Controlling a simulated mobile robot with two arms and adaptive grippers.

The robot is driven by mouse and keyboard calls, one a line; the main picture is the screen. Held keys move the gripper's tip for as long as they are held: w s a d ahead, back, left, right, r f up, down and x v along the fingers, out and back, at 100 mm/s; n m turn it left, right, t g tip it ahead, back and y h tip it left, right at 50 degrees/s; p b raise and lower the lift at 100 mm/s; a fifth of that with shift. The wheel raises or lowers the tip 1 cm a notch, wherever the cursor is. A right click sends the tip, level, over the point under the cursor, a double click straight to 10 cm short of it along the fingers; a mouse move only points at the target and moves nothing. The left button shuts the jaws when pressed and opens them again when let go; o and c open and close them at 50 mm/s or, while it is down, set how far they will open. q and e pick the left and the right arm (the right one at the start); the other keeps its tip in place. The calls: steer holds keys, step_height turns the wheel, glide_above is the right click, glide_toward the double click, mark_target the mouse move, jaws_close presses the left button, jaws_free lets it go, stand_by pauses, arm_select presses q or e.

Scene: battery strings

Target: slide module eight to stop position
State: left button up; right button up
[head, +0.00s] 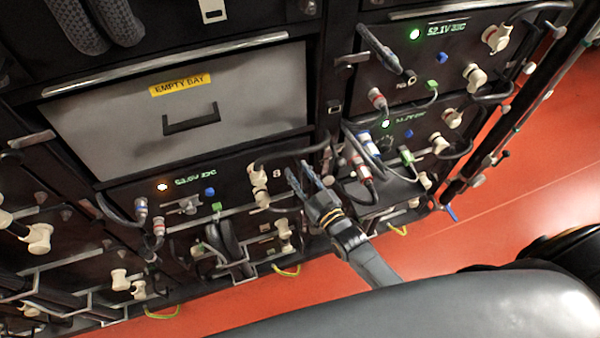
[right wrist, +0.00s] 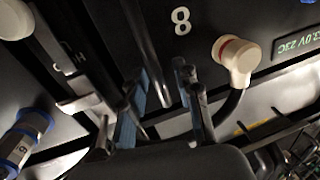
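Module eight (head: 232,182) is the dark unit in the lower left rack column of the head view, below the empty bay. It has an orange light and a green readout (head: 195,179). Its white "8" (right wrist: 181,20) shows in the right wrist view. My right gripper (head: 302,177) is at the right end of its front face. In the wrist view the two blue-grey fingers (right wrist: 158,88) stand apart, with a dark bar edge behind the gap. I cannot tell whether they touch the module. My left gripper is not in view.
A grey panel labelled "EMPTY BAY" (head: 187,112) sits above. Cream connectors (right wrist: 236,58) and looping cables stick out near my right gripper. The red floor (head: 535,190) is open at right.

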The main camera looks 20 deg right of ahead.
jaws_close()
